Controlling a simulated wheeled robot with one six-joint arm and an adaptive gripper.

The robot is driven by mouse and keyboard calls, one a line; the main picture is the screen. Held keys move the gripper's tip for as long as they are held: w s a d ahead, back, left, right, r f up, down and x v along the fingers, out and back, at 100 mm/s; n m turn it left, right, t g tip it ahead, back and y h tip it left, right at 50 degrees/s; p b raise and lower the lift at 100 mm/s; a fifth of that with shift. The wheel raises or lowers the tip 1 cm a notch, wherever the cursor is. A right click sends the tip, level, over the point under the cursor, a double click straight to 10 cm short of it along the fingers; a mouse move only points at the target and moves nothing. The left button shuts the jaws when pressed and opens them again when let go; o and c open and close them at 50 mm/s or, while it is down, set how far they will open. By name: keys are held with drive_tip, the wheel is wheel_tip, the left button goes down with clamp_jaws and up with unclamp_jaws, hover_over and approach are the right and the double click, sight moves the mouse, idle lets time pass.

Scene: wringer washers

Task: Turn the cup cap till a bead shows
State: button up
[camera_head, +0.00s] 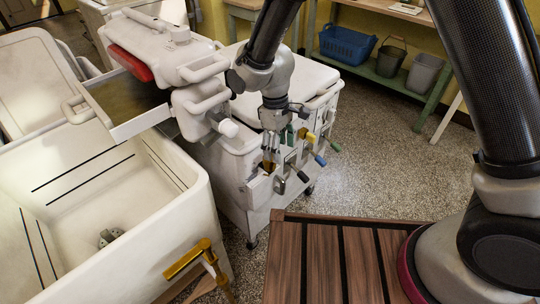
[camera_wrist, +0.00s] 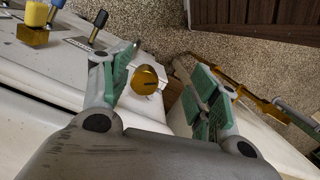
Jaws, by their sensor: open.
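A round brass cap (camera_wrist: 147,79), which looks like the cup cap, shows between my fingers in the wrist view, closer to the left finger. My gripper (camera_wrist: 163,77) is open, its green-padded fingers spread on both sides of the cap; I cannot tell if the left one touches it. In the head view my gripper (camera_head: 269,158) points down at the front edge of the white washer (camera_head: 238,160). A bit of brass (camera_head: 268,168) shows at its fingertips there. No bead is visible, and the cap's underside is hidden.
Levers with coloured grips (camera_head: 318,159) stand close to the right of my gripper. The wringer (camera_head: 170,55) rises to the left, above a white tub (camera_head: 200,215) with a brass tap (camera_head: 190,258). Wooden slats (camera_head: 340,262) lie in front. Speckled floor is clear at right.

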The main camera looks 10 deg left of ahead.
drive_tip(key=w+a, duration=0.1)
drive_tip(key=w+a+r, duration=0.1)
drive_tip(key=shift+w+a+t+y, duration=0.15)
drive_tip(key=shift+a+t+y, duration=0.15)
drive_tip(key=shift+y, duration=0.1)
drive_tip(key=shift+w+a+f+n, duration=0.1)
drive_tip(key=shift+a+f+n, duration=0.1)
drive_tip(key=shift+n, duration=0.2)
wheel_tip(320, 180, down, 7)
drive_tip(key=shift+f, duration=0.2)
drive_tip(key=c, duration=1)
